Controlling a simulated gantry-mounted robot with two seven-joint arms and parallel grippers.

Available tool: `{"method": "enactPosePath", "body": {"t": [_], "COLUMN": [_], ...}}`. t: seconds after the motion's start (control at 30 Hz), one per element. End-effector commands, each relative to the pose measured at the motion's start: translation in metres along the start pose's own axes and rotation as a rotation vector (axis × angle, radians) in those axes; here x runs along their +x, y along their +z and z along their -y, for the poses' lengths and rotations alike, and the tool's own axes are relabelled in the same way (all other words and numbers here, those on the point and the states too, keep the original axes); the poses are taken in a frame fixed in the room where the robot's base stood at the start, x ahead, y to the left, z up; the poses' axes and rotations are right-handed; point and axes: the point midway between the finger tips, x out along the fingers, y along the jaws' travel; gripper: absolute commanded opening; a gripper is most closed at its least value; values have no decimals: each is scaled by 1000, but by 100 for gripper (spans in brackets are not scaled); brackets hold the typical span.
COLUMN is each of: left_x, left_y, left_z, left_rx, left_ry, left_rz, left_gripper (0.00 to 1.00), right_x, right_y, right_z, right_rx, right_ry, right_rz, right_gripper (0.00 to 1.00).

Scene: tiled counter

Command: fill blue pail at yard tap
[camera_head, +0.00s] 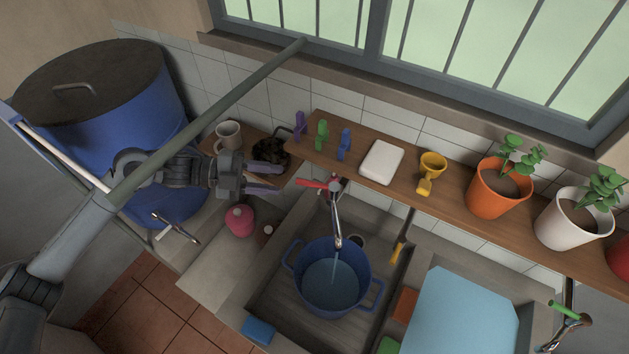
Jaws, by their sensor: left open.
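The blue pail (373,296) stands upright in the sink basin, its side handles sticking out. A metal tap with a red lever (312,183) rises at the back of the basin, and its spout ends over the pail. A thin stream of water (335,262) runs from the spout into the pail, and water (331,286) covers the pail's bottom; its exact level is hard to judge. My left gripper (279,172) is open and empty, just left of the red lever and apart from it. My right gripper is not in view.
A shelf behind the tap holds pegs, soap (381,162), a yellow scoop (431,170) and potted plants (498,190). A mug (228,135) and pink bottle (239,221) are near my left arm. A blue barrel (110,125) is left; a green-handled tap (568,318) is right.

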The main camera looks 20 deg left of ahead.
Motion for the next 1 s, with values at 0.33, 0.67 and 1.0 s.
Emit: {"method": "enactPosePath", "body": {"t": [0.33,0.67,1.0], "left_x": [52,93,101], "left_y": [-2,-1,0], "left_z": [3,1,0], "left_rx": [1,1,3], "left_ry": [-2,-2,-1], "left_rz": [-4,0,0], "left_gripper": [40,40,40], "right_x": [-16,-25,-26], "right_y": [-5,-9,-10], "right_z": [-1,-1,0], "right_rx": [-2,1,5], "right_ry": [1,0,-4], "right_rz": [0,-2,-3], "right_gripper": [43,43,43]}}
